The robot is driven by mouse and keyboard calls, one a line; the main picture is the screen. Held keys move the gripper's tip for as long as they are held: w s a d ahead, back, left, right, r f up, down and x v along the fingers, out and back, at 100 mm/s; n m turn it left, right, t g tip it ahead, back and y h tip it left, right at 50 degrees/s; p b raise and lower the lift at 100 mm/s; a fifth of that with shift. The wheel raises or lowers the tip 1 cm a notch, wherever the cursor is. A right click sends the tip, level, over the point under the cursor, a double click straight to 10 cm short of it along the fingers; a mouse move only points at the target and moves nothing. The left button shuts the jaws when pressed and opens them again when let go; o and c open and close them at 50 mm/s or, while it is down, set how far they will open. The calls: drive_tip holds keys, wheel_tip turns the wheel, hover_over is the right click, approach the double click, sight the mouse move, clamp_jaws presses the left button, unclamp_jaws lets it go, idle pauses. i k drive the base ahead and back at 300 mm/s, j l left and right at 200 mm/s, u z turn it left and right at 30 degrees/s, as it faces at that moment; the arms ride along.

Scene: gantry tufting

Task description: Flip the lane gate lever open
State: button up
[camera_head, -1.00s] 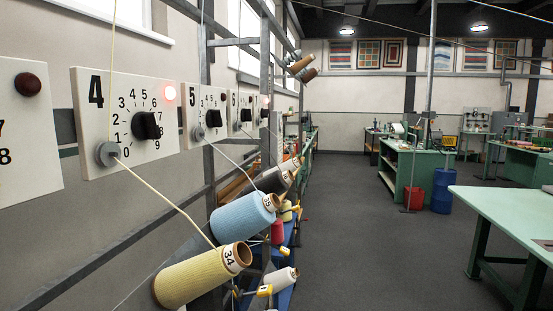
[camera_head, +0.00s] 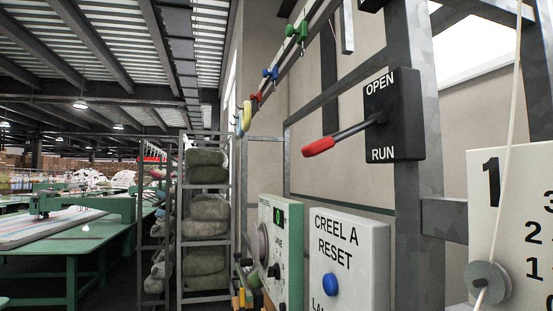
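A lever with a red grip (camera_head: 319,147) and a grey metal rod sticks out from a black plate (camera_head: 394,118) in the head view, right of centre. The plate reads OPEN at the top and RUN at the bottom. The lever points to the left and slants down a little, with its grip lower than its pivot. The plate is fixed to a grey steel upright (camera_head: 416,250). Nothing touches the lever. My gripper is not in view.
Below the lever are a white CREEL A RESET panel (camera_head: 347,232) with a blue button (camera_head: 330,285) and a green-edged control box (camera_head: 287,212). A numbered dial panel (camera_head: 510,190) stands at right. A rack of rolled bundles (camera_head: 206,172) and green tables (camera_head: 70,245) are at left.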

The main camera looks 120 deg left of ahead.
sight(323, 145)
drive_tip(key=u, duration=2.1)
